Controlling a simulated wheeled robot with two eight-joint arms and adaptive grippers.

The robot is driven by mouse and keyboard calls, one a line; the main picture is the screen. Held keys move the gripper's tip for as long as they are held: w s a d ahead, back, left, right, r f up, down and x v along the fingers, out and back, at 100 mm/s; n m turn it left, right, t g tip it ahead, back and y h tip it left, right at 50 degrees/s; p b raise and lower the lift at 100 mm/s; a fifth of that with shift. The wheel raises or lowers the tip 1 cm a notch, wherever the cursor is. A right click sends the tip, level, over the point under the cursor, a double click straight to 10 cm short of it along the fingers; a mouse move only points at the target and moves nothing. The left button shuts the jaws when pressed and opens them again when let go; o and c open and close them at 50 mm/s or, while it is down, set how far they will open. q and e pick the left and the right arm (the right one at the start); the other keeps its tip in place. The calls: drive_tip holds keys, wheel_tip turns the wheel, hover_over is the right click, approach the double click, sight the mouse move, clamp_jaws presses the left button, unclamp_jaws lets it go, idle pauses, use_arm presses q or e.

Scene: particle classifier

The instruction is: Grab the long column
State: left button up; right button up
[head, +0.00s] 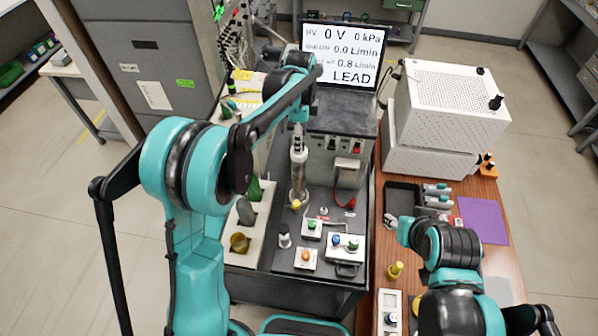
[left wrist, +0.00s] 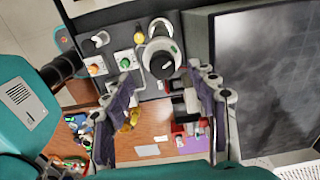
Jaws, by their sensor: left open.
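The long column (head: 298,178) is a slim grey metal cylinder standing upright on the black panel of the bench. In the left wrist view the column (left wrist: 160,58) is seen end-on from above, with a dark round cap. My left gripper (left wrist: 162,107) is open and empty, one finger at each side of the picture. The column top shows beyond the fingertips, between their lines and nearer the right finger. I cannot tell the exact gap. In the head view my left arm hides most of this gripper. The right gripper's jaws are not clear at the end of my right arm.
A display (head: 342,55) reading LEAD stands behind the column. Small button boxes (head: 345,247) and knobs sit in front of it. A white perforated box (head: 450,100), a black tray (head: 402,195) and a purple mat (head: 482,220) are on the wooden table at right.

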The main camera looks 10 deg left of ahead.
use_arm(q)
drive_tip(key=f, duration=0.8)
drive_tip(key=shift+w+a, duration=0.2)
drive_tip(key=shift+a, duration=0.05)
drive_tip(key=shift+r, duration=0.1)
clamp_jaws()
